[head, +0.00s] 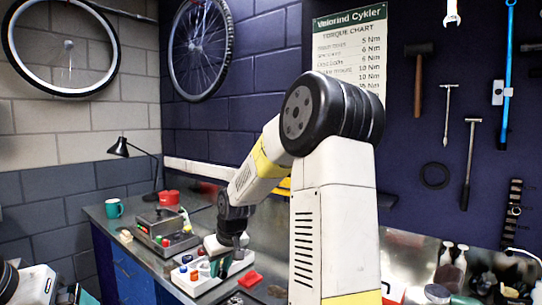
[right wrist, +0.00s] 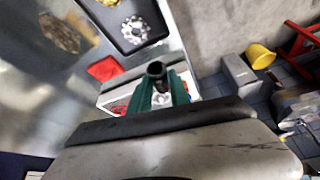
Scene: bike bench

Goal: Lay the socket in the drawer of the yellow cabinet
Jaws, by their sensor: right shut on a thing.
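My right gripper (right wrist: 160,90) shows in the right wrist view with green fingers, shut on a dark, round, hollow socket (right wrist: 156,70). In the head view my right arm reaches down to the left, and the right gripper (head: 220,264) is low over the white parts tray (head: 197,288) on the bench. The socket is too small to make out there. My left gripper is not in view.
A red block (head: 250,279) lies right of the white tray. A grey device (head: 163,232), a teal mug (head: 114,208) and a black lamp (head: 122,148) stand farther left. In the wrist view, a dark tray (right wrist: 130,25) holds metal parts, and a yellow bucket (right wrist: 261,56) stands beyond the bench.

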